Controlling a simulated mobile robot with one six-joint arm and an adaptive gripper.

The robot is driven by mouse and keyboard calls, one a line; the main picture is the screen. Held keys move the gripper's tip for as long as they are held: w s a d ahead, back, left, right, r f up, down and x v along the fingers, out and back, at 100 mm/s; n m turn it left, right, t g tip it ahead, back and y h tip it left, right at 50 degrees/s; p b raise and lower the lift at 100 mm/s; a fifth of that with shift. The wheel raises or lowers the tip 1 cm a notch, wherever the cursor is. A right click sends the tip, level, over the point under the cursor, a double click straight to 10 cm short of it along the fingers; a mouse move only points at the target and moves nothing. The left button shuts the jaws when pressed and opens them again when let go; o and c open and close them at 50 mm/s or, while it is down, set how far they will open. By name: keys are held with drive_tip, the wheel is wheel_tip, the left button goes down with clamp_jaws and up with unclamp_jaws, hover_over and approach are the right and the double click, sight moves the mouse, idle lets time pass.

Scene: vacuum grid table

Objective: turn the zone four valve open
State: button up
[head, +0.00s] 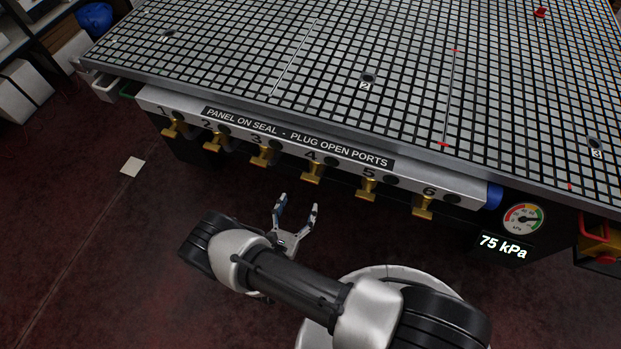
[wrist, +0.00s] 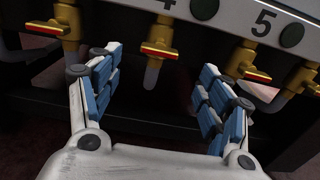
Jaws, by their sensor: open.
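The zone four valve (head: 312,172) is a brass valve under the number 4 on the front panel. In the wrist view the zone four valve (wrist: 158,42) has a red and yellow handle lying crosswise to its body. My gripper (head: 298,205) is open and empty, below and in front of the panel, apart from the valve. In the wrist view, the valve shows beyond and between the two blue-padded fingers of my gripper (wrist: 158,65). The zone five valve (wrist: 242,62) is just beyond the right finger.
Neighbouring brass valves, zone three (head: 262,155) and zone five (head: 368,187), stand close on both sides. The grid table (head: 330,60) overhangs above. A dial gauge (head: 523,219) and a 75 kPa display (head: 503,246) are at the right.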

sight(309, 181)
drive_tip(key=b+x, duration=0.2)
drive_tip(key=x, duration=0.9)
drive_tip(key=shift+c, duration=0.4)
drive_tip(key=c, duration=1)
